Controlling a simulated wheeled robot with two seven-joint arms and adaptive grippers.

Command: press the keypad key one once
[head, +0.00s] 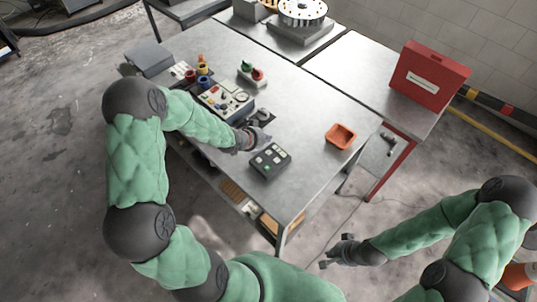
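The keypad (270,161) is a small dark box with several keys, lying on the metal table near its front edge. One of its keys shows green; the key markings are too small to read. My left gripper (262,131) is above the table just behind and left of the keypad, apart from it as far as I can see. Its fingers are small and dark, and I cannot tell whether they are open. My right gripper (332,254) is off the table at the lower right, over the floor, with its fingers apart and empty.
A control panel (226,100) with knobs stands left of the keypad. A red and green button box (252,73) is behind it. An orange tray (340,136) lies to the right. A red case (429,75) stands at the back right. The table between tray and button box is clear.

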